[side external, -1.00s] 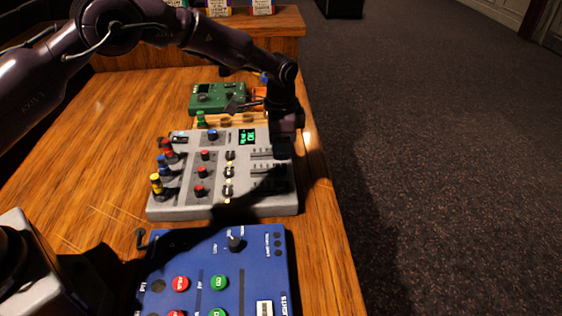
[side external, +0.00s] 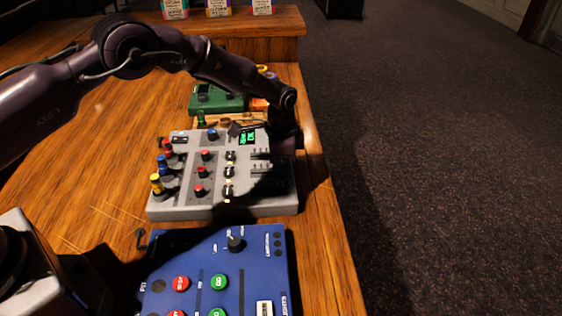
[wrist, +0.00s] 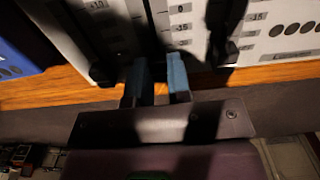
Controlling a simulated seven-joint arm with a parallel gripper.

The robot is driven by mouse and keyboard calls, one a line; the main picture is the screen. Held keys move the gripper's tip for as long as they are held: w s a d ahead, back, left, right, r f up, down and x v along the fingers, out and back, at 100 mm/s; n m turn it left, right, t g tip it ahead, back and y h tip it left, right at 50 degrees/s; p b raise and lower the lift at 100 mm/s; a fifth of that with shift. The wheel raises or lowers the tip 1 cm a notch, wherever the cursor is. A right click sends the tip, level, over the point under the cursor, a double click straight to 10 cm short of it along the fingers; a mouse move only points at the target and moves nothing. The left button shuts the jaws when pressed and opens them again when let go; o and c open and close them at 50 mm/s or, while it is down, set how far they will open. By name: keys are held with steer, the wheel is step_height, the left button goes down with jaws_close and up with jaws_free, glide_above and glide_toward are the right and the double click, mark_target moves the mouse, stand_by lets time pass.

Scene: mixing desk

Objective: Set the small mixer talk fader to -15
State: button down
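The small grey mixer (side external: 180,207) lies on the desk in the side external view, with coloured knobs at left and faders on its right. In the wrist view its fader panel (wrist: 197,35) shows printed scales with 0 and -15. A dark fader slot (wrist: 152,20) runs down towards my gripper (wrist: 158,76), whose two blue-tipped fingers stand apart at the panel's edge. A dark fader cap (wrist: 222,50) is to the right of the fingers. I cannot read which fader is talk. Whether a cap is between the fingertips is unclear. In the side external view the fingertips are hidden.
A blue panel (side external: 200,255) with red and green buttons lies in front of the mixer. A green box (side external: 213,99) stands behind it. The wooden desk edge (side external: 325,190) is close on the right, with carpet beyond. The desk left of the mixer is mostly clear.

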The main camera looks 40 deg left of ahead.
mark_target(268, 173)
steer(key=shift+s+a, duration=1.05)
steer(key=shift+s, duration=0.05)
steer(key=c, duration=1)
jaws_free()
steer(key=shift+c, duration=0.2)
steer(key=shift+r, duration=0.15)
step_height(268, 173, up, 13)
